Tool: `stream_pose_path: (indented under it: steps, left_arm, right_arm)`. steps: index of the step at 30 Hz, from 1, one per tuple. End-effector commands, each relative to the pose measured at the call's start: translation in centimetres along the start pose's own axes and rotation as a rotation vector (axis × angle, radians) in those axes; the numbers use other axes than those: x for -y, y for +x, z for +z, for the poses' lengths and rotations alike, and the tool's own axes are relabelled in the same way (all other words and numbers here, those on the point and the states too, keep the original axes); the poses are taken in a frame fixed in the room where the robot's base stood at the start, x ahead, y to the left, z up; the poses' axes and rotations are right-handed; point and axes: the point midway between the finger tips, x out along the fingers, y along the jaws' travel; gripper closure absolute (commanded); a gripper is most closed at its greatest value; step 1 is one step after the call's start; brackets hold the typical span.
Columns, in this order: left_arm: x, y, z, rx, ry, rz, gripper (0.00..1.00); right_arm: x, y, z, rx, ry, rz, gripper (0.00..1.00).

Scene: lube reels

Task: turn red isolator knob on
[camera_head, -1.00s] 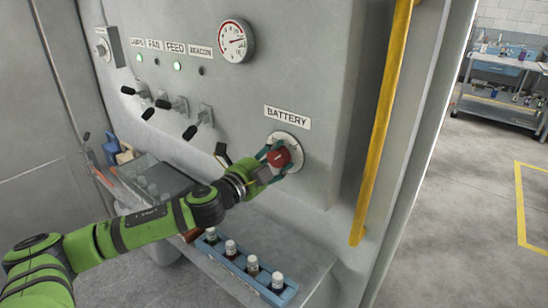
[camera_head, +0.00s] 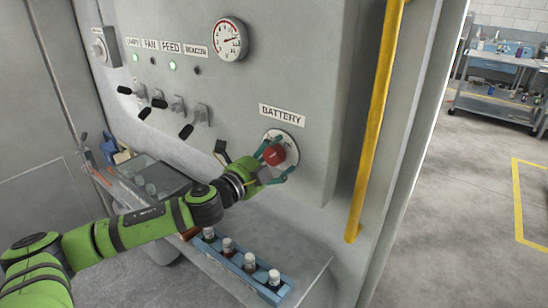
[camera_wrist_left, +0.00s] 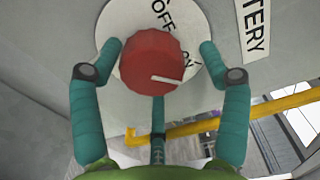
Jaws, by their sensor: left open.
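The red isolator knob (camera_head: 274,155) sits on a round white plate (camera_head: 290,143) under the BATTERY label (camera_head: 282,116) on the grey panel. In the left wrist view the red knob (camera_wrist_left: 155,60) fills the middle, and its white pointer line is directed toward the ON mark (camera_wrist_left: 190,62); OFF is printed above it. My left gripper (camera_head: 273,163) is at the knob with its teal fingers open around it. In the wrist view the fingers (camera_wrist_left: 158,62) stand on either side of the knob, with small gaps visible. My right gripper is not in view.
A yellow vertical rail (camera_head: 375,120) stands right of the knob. Several toggle levers (camera_head: 190,125), green lamps and a gauge (camera_head: 230,39) are on the panel to the left. A blue rack of bottles (camera_head: 240,265) sits on the ledge below.

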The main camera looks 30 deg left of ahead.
Motion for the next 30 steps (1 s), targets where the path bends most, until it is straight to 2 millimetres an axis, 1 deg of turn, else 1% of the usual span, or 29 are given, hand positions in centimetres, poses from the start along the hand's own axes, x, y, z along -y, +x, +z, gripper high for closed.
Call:
stream_pose_path:
  steps: [5, 8, 15, 26, 30]
  left_arm:
    - [-0.1, -0.4, 0.1, 0.004, -0.001, 0.003, 0.24]
    - [-0.2, -1.0, 0.2, 0.005, 0.0, 0.005, 0.24]
    - [-0.2, -3.3, 0.0, 0.001, 0.003, 0.007, 0.24]
    - [-0.2, -6.0, -0.1, 0.001, 0.002, 0.006, 0.24]
    - [-0.3, -7.3, -0.3, -0.001, -0.005, 0.005, 0.24]
  right_arm:
    - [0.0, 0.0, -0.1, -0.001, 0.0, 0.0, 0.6]
    - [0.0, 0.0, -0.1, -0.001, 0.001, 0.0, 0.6]
    - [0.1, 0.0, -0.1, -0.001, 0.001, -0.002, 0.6]
    - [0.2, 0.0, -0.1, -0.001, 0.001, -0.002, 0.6]
    - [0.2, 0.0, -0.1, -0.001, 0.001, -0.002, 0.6]
